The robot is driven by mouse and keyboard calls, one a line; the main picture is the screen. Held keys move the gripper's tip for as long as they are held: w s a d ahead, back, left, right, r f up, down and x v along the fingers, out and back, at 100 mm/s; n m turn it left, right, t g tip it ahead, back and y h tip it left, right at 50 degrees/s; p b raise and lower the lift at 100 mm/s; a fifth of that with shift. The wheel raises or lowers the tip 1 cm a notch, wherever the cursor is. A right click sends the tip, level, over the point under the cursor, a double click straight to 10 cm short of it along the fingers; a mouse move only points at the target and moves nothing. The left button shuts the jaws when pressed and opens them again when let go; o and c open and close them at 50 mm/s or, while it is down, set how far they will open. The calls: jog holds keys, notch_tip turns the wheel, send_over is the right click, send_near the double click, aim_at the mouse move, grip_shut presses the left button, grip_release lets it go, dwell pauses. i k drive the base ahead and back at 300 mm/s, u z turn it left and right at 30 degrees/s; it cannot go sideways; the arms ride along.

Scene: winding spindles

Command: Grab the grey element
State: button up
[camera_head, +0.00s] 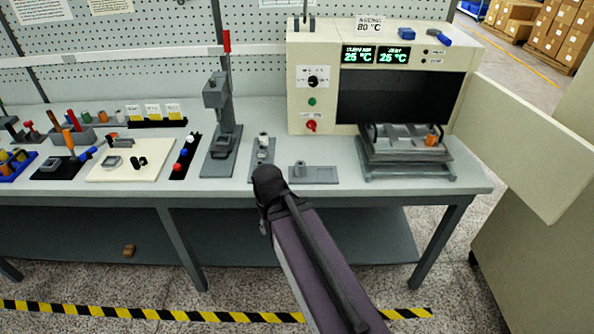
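Several grey pieces are in view, and I cannot tell which one is the grey element. A small grey piece (300,169) stands on a flat grey plate (322,175) near the bench's front edge. A narrow grey holder (257,155) left of it carries small light-grey parts (263,140). My arm reaches up from the lower right, and its dark end (268,182) appears in front of the bench edge, just below the narrow holder. No fingers can be made out there, and no held thing shows. The arm end hides part of the holder's lower end.
A heating cabinet (311,75) stands open at the right, its door (520,130) swung out. A grey rack (405,170) with an orange part sits before it. A lever press (222,120) stands left of the holder. Trays and tools fill the left bench.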

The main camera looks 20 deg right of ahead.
aim_at(299, 165)
jog(key=u, duration=0.1)
jog(key=k, duration=1.2)
jog(key=z, duration=0.75)
jog(key=i, duration=1)
